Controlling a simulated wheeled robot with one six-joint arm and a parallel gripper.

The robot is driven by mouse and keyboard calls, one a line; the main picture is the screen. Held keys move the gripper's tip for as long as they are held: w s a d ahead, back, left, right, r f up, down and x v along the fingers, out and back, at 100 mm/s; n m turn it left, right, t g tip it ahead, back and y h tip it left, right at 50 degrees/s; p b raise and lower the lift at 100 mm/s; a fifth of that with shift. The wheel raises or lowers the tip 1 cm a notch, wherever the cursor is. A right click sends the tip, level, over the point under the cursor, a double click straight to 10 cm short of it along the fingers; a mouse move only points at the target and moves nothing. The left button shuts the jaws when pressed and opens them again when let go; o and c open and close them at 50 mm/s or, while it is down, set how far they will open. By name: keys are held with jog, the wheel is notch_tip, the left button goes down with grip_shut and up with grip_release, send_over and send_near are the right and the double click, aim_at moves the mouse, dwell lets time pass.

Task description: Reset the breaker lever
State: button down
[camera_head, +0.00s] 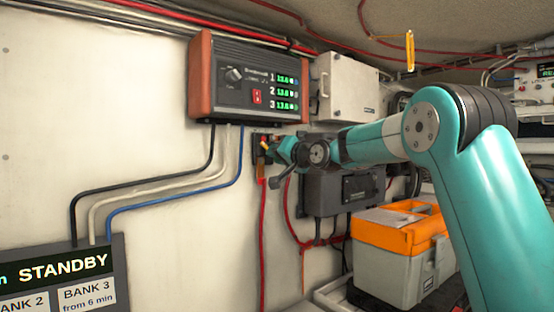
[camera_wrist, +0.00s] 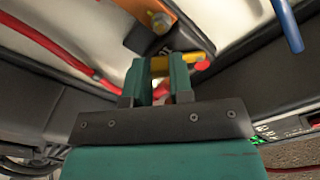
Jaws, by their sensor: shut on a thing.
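The breaker (camera_head: 259,138) is a small dark unit on the wall below the charger panel, mostly hidden by my gripper. Its yellow lever (camera_head: 264,147) shows as a small bit of yellow at the gripper's tip. In the wrist view the yellow lever (camera_wrist: 188,64) runs sideways across the fingertips, with a red end on the right. My gripper (camera_wrist: 160,70) has its two teal fingers closed on the lever, with a narrow gap between them. In the head view my gripper (camera_head: 274,150) reaches the wall from the right. The lever's pivot is hidden.
A charger panel (camera_head: 256,80) with green readouts hangs just above. A white box (camera_head: 345,88) and a dark grey box (camera_head: 340,190) sit to the right. A STANDBY display (camera_head: 65,268) is at lower left. Red cables (camera_head: 263,245) hang below.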

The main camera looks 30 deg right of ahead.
jog(key=shift+w+d+r+n+b, duration=0.1)
jog(key=shift+d+r+n+b, duration=0.2)
jog(key=shift+n+b, duration=0.7)
jog(key=shift+d+r+n+b, duration=0.1)
jog(key=shift+r+n+b, duration=0.35)
jog(key=shift+n, duration=1.15)
jog(key=shift+w+d+r+n+b, duration=0.15)
jog(key=shift+r+n+b, duration=0.35)
jog(key=shift+n, duration=0.8)
jog(key=shift+s, duration=0.15)
jog(key=c, duration=1)
grip_release()
jog(key=s+d+b, duration=0.3)
jog(key=s+b, duration=0.3)
jog(key=s, duration=1.1)
jog(key=shift+d, duration=0.15)
